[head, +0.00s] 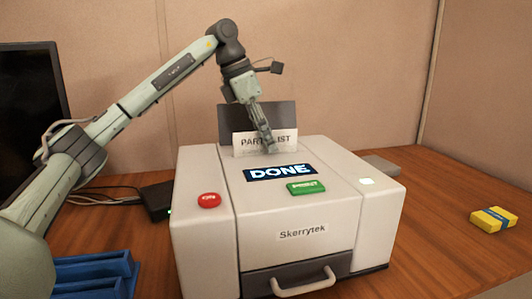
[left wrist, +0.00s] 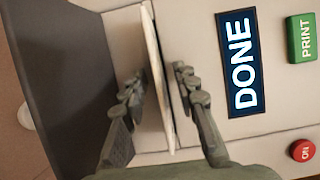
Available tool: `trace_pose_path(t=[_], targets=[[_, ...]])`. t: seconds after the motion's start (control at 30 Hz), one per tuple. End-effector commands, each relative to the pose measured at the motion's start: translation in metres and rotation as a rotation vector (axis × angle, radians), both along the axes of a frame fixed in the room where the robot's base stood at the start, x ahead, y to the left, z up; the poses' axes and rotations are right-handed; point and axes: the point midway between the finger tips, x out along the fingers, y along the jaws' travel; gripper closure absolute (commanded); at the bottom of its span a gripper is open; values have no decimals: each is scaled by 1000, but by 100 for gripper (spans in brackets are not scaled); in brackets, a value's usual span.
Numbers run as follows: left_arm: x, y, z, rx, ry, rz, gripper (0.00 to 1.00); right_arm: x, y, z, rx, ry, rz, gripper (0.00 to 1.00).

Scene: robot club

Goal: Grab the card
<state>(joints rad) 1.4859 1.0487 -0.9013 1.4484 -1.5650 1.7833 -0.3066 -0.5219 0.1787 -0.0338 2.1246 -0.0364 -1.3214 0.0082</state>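A white card (head: 246,143) printed with a part list stands upright at the back of the white Skerrytek printer (head: 205,250), before a dark back plate (head: 232,119). My left gripper (head: 269,148) reaches down over the card's right part and hides some of its print. In the left wrist view the card (left wrist: 156,75) shows nearly edge-on between the two fingers of my left gripper (left wrist: 157,88). The fingers are open, one on each side, with gaps to the card. My right gripper is not in view.
The printer has a display (head: 280,172) reading DONE, a green PRINT button (head: 305,188), a red ON button (head: 209,200) and a front handle (head: 303,283). A blue tray (head: 95,278) lies front left, a yellow box (head: 493,219) far right. A dark screen (head: 30,95) stands left.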

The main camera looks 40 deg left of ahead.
Motion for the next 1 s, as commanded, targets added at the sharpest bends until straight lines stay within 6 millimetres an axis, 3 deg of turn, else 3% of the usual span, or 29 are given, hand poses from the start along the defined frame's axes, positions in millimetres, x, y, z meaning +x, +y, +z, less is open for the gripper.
trace_pose_path(t=[0.43,0.67,1.0], targets=[[0,0,-3,0,0,0,71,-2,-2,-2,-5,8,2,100],[0,0,-3,0,0,0,99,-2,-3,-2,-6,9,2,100],[0,0,-2,-1,-1,0,100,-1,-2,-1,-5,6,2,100]])
